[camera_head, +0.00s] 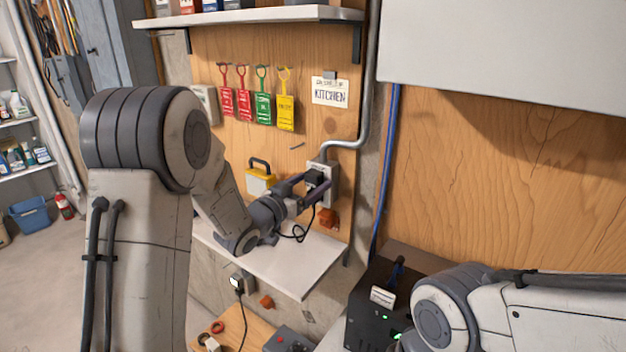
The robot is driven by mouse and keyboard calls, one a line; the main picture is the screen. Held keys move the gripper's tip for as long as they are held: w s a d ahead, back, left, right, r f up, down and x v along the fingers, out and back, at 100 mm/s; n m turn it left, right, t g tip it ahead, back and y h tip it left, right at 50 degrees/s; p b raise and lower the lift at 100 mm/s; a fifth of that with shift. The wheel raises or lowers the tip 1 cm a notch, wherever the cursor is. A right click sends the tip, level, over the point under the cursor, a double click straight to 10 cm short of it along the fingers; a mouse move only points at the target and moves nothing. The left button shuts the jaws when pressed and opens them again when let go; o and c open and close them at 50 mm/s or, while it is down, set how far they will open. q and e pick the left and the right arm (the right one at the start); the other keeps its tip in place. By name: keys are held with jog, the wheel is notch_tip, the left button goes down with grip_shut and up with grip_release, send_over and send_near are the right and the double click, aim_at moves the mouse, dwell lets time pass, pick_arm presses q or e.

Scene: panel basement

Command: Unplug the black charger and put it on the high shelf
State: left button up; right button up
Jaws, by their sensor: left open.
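The black charger (314,177) sits at the grey wall outlet (331,192) on the wooden panel, with a black cord hanging below it. My left gripper (312,187) is open at the charger, with one finger on each side of it; I cannot tell whether they touch it. The high shelf (250,16) is a white board on dark brackets at the top, holding several containers along its back. My right arm comes in at the lower right, and its gripper is out of view.
A white lower shelf (290,262) lies under the outlet. A yellow item (259,182) with a black handle stands near my left gripper. Colored tags (264,108) hang on the panel. A grey cabinet (500,45) juts out at upper right. A black box (372,305) stands below.

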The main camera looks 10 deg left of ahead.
pick_arm(q)
grip_shut()
jog(key=shift+s+a, duration=0.1)
jog(key=shift+s, duration=0.05)
jog(key=shift+b+v, duration=0.65)
jog(key=shift+v, duration=2.2)
